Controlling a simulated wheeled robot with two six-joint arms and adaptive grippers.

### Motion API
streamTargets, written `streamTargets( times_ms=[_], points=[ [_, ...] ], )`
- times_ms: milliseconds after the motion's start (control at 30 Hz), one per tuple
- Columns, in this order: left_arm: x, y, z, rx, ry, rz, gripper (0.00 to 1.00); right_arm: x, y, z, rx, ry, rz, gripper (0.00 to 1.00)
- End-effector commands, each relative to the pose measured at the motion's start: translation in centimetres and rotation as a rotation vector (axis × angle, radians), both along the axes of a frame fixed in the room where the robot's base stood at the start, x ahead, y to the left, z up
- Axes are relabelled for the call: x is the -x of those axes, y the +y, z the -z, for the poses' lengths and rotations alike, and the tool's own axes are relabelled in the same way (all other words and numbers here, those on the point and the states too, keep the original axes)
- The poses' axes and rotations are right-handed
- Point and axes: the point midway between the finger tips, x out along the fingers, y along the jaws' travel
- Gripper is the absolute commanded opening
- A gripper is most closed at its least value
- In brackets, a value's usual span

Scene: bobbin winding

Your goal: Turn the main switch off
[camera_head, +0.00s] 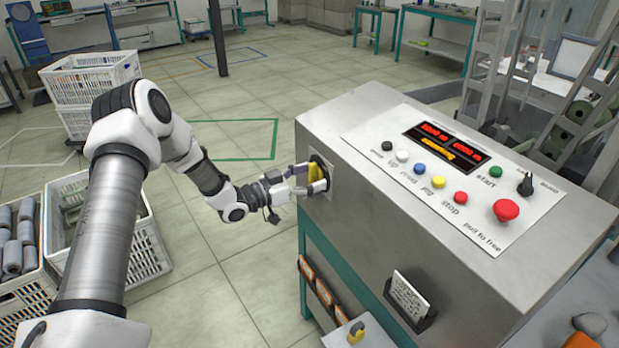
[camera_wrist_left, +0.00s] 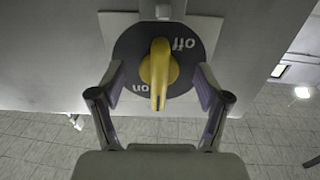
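The main switch (camera_head: 316,172) is a yellow handle on a dark round plate, set in the left side of the grey machine cabinet (camera_head: 350,235). In the left wrist view the yellow handle (camera_wrist_left: 159,72) stands upright in the picture, its narrow lower end just right of the word "on"; "off" is at the upper right of the plate. My left gripper (camera_head: 308,180) is at the switch. In the left wrist view its two fingers (camera_wrist_left: 160,88) are spread on either side of the handle, with a gap on both sides. My right gripper is not in view.
The cabinet's top panel carries a red display (camera_head: 445,142), coloured buttons, a black selector (camera_head: 525,184) and a red stop knob (camera_head: 506,210). White crates (camera_head: 145,245) stand on the floor at left. The floor between them and the cabinet is clear.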

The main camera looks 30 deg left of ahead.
Motion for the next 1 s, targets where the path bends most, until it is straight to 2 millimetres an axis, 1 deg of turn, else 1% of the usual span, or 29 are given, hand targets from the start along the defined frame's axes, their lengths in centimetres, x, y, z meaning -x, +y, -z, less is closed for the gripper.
streamTargets(
  times_ms=[33,67,100,167,333,533,800,867,1000],
  points=[
    [0.00,0.00,0.00,0.000,0.000,0.000,0.48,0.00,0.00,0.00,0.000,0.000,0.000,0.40],
    [0.01,0.00,0.00,0.000,0.000,0.000,0.37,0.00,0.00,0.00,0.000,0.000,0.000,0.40],
    [0.01,0.00,-0.01,0.000,0.000,0.000,0.23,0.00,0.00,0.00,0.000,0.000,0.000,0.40],
    [0.00,0.01,-0.01,0.000,0.000,0.000,0.02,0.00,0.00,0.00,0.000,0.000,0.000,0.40],
    [-0.01,0.03,-0.06,0.026,0.012,-0.001,0.01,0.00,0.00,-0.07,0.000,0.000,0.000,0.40],
    [-0.03,0.05,-0.11,0.272,0.139,-0.001,0.02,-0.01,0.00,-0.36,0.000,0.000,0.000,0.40],
    [-0.06,0.08,-0.11,0.308,0.157,-0.002,0.02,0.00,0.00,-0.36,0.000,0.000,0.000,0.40],
    [-0.06,0.09,-0.15,0.363,0.186,-0.002,0.02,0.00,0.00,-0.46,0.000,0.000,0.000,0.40],
    [-0.06,0.12,-0.14,0.548,0.282,-0.002,0.02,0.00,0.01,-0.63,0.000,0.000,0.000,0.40]
  ],
)
